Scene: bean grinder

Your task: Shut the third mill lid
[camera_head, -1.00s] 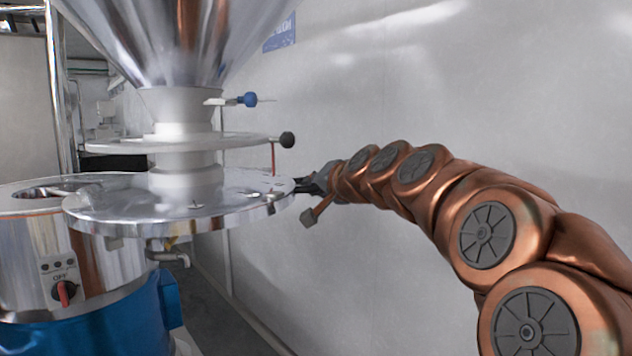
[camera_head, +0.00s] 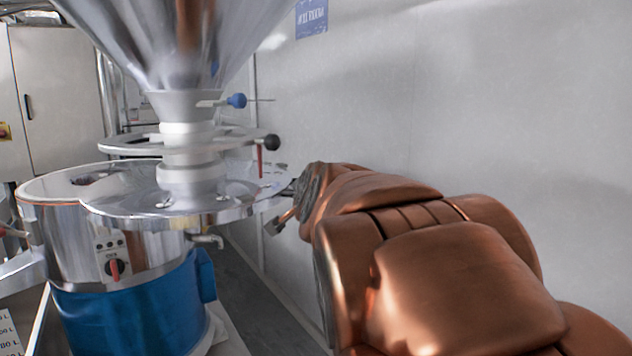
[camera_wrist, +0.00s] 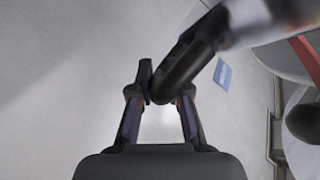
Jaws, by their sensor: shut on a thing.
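The mill (camera_head: 105,235) has a steel body on a blue base and stands at the left in the head view. A shiny round steel lid plate (camera_head: 235,207) lies flat at its top, around the white neck below the hopper. My gripper (camera_head: 287,190) is at the right edge of this plate, small and partly hidden by my copper arm. In the wrist view my gripper (camera_wrist: 165,92) has its fingers closed on the end of a dark round handle (camera_wrist: 188,62), which runs up to the right. I cannot tell where the handle joins the lid.
A steel hopper (camera_head: 185,40) stands above the mill. A black knob (camera_head: 271,142) and red rod (camera_head: 260,163) stick out near my gripper. A blue-knobbed lever (camera_head: 237,100) is higher up. A pale wall (camera_head: 480,90) is behind my arm.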

